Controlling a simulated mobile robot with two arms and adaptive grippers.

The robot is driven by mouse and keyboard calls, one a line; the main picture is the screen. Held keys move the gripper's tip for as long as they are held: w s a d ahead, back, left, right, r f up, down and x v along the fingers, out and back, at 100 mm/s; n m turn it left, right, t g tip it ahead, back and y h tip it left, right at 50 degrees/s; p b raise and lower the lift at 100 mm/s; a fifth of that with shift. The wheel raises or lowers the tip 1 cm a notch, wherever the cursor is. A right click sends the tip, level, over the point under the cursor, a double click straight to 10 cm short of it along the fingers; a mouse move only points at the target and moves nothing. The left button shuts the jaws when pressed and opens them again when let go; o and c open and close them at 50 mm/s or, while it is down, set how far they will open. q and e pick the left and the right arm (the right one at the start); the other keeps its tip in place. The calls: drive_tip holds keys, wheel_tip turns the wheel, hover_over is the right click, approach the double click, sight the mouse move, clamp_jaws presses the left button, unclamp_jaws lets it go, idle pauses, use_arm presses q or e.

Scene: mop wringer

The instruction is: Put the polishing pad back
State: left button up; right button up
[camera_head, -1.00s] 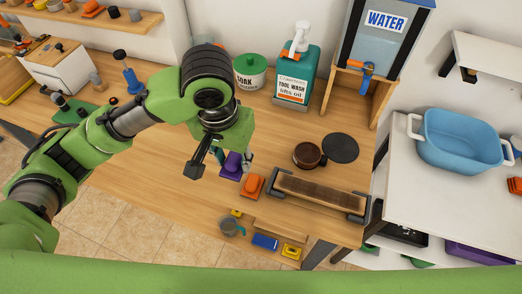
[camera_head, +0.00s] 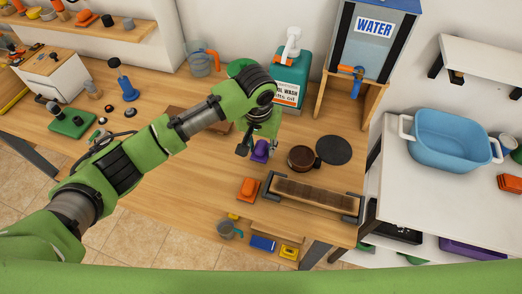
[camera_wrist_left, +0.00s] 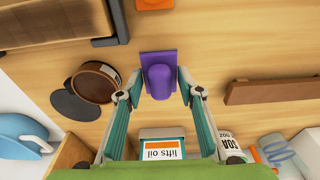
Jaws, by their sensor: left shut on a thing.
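A purple pad with a rounded grip (camera_head: 260,151), which I take for the polishing pad, is between the fingers of my left gripper (camera_head: 251,148). The gripper is shut on it over the wooden bench. In the left wrist view the purple pad (camera_wrist_left: 160,78) is between the two fingertips (camera_wrist_left: 160,98). I cannot tell whether it touches the bench. A brown round tin (camera_head: 301,158) and a flat dark disc (camera_head: 334,150) are to its right. My right gripper is not in view.
An orange block (camera_head: 248,188) and a long brown stone in a dark holder (camera_head: 313,194) lie nearer the front edge. The teal oil jug (camera_head: 288,72) and water tank (camera_head: 374,50) stand behind. A blue tub (camera_head: 450,137) is on the right table.

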sight(261, 153)
use_arm(q)
wheel_tip(261, 153, down, 3)
drive_tip(key=shift+f, duration=0.15)
drive_tip(key=o, duration=1.2)
drive_tip(key=r, duration=0.4)
drive_tip(key=s+r+b, duration=0.1)
drive_tip(key=r, duration=0.7)
drive_tip(key=shift+s+a+r, duration=0.1)
drive_tip(key=shift+s+a, duration=0.1)
